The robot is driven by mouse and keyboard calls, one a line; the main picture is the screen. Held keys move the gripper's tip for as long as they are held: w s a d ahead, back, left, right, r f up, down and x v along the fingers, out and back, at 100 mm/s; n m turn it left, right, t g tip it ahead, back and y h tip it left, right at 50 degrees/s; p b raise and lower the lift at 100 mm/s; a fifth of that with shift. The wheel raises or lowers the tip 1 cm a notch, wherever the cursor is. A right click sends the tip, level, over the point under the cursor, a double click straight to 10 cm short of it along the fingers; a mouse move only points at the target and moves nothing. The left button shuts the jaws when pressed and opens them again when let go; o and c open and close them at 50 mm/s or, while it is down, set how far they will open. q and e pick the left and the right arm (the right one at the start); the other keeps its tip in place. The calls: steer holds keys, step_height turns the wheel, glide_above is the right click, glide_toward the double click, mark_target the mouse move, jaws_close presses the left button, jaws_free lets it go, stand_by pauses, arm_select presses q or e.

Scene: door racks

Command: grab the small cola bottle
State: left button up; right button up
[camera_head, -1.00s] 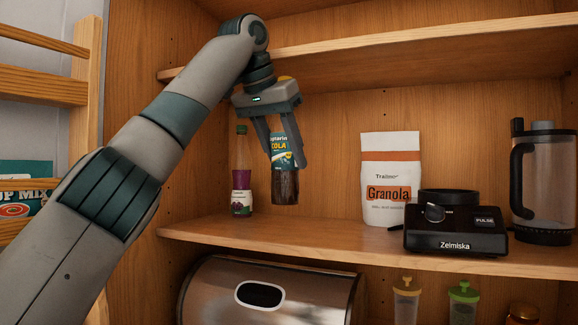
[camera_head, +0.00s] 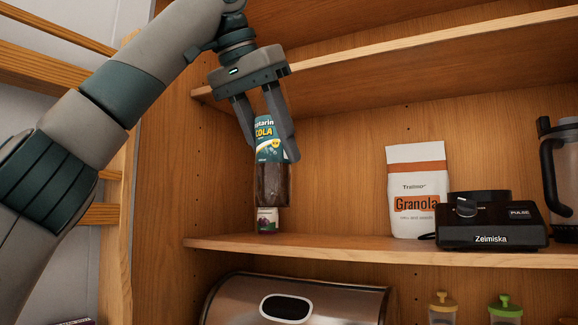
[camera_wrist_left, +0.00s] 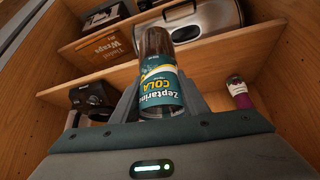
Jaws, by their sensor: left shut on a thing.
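The small cola bottle (camera_head: 271,175) has dark contents and a teal label reading "Cola". My left gripper (camera_head: 269,145) is shut on it from above, with a finger at each side of its upper part. The bottle hangs nearly upright, in front of the shelf in the head view. In the left wrist view the cola bottle (camera_wrist_left: 160,85) lies between the fingers, its label facing the camera. My right gripper is in neither view.
A bottle with a purple label (camera_head: 267,219) stands on the shelf (camera_head: 330,246), mostly hidden behind the cola. A granola bag (camera_head: 416,185), a black Zelmiska base (camera_head: 490,225) and a clear jug (camera_head: 567,180) stand to the right. A metal bread box (camera_head: 335,300) is below. Another shelf (camera_head: 400,60) runs above.

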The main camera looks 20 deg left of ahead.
arm_select(q)
steer(key=shift+s+a, duration=0.2)
steer(key=shift+s, duration=0.9)
steer(key=shift+f, duration=0.1)
